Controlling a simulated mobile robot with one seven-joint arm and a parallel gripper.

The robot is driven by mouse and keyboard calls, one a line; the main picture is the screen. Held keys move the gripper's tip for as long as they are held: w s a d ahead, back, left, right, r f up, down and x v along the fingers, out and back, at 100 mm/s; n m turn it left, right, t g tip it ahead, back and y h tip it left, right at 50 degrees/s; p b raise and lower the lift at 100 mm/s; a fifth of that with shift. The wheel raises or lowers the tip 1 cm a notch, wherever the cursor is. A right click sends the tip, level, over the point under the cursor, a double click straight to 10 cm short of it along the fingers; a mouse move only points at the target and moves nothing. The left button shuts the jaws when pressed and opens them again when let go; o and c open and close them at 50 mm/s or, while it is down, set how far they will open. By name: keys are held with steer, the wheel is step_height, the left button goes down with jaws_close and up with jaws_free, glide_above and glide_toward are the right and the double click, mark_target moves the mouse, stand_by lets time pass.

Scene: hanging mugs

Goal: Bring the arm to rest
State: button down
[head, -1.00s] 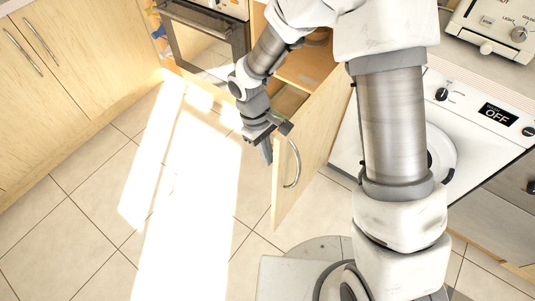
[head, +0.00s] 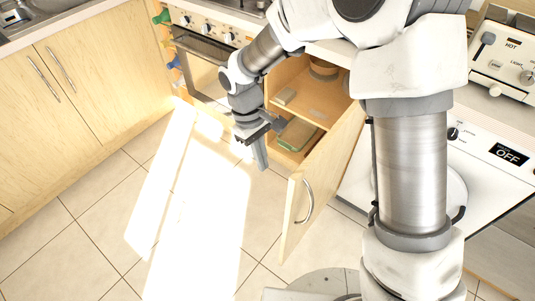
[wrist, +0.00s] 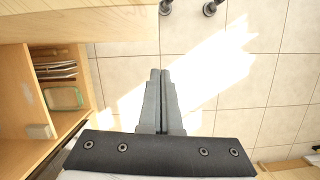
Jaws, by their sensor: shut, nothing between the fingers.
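My gripper (head: 262,158) points down in front of the open cabinet, left of its swung-out door. In the wrist view my gripper (wrist: 160,75) has its two fingers pressed together with nothing between them, above the tiled floor. The arm is bent, with its forearm reaching left and down from the top of the head view. No mugs can be made out in these frames.
The open wooden cabinet door (head: 318,190) with its curved handle stands right of my gripper. The cabinet (wrist: 28,100) holds a green-edged dish (wrist: 64,98). An oven (head: 203,65) is behind, a white appliance (head: 352,182) at right. Tiled floor (head: 95,215) is free at left.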

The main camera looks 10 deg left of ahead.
steer(key=shift+r, duration=0.2)
steer(key=s+d+r+m+t+y+p, duration=0.1)
steer(key=d+r+m+p, duration=0.1)
steer(key=d+r, duration=0.55)
steer(key=s+d+r+m+t+p, duration=0.15)
steer(key=d+r, duration=0.25)
steer(key=r, duration=0.6)
steer(key=s+d+r+m+t+y+p, duration=0.1)
steer(key=s+d+r+m+t+p, duration=0.3)
steer(key=s+d+r+m, duration=0.3)
steer(key=s+d+r, duration=0.3)
steer(key=r, duration=0.2)
steer(key=shift+t+p, duration=0.35)
steer(key=shift+p, duration=0.05)
